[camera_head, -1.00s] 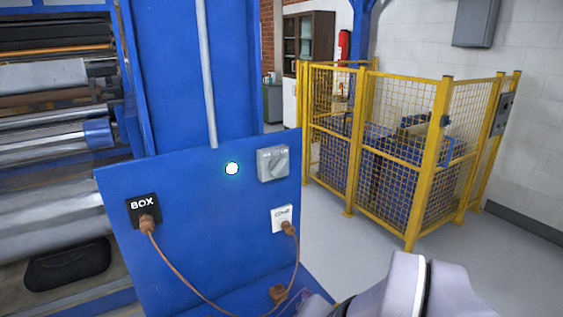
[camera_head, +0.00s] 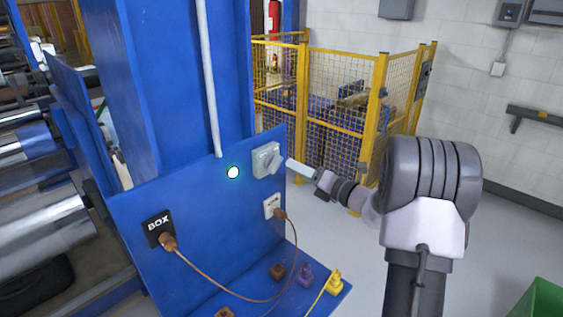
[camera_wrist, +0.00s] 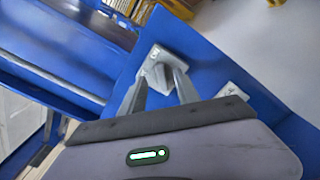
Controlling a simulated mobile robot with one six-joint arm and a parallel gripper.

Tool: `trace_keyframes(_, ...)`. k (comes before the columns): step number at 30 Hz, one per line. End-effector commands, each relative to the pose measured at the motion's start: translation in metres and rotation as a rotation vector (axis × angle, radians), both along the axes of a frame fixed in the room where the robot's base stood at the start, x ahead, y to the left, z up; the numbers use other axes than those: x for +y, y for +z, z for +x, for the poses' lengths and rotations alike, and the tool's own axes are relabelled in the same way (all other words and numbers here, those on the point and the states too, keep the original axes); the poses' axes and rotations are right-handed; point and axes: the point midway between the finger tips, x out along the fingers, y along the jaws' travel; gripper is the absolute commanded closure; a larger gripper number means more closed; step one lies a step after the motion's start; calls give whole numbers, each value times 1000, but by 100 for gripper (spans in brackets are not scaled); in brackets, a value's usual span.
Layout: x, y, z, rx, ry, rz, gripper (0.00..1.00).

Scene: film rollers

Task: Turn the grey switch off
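The grey switch (camera_head: 264,160) is a square box with a rotary knob, mounted on the upper right of the blue panel (camera_head: 205,215). Its knob looks tilted diagonally. In the wrist view the switch (camera_wrist: 158,66) is straight ahead of my gripper (camera_wrist: 160,78). The two fingers are apart, one on each side of the knob. In the head view my gripper (camera_head: 292,166) comes from the right, with its fingertips close to the knob. I cannot tell whether they touch it.
Several plugs, including a yellow plug (camera_head: 335,281), sit on the ledge. A yellow cage (camera_head: 340,100) stands behind.

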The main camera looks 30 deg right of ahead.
Motion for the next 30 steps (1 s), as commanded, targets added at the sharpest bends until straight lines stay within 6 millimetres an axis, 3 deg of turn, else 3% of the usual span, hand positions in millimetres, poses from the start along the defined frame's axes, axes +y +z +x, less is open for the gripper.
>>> trace_keyframes(3, 11, -1, 28, -1, 4, -2, 62)
trace_keyframes(7, 18, 0, 48, 0, 2, -3, 62)
trace_keyframes(18, 21, 0, 58, 0, 1, -2, 62)
trace_keyframes(20, 21, 0, 57, 1, 1, -2, 70)
trace_keyframes(24, 21, 0, 57, 1, 1, -2, 97)
trace_keyframes(30, 21, 0, 57, 0, 1, -3, 100)
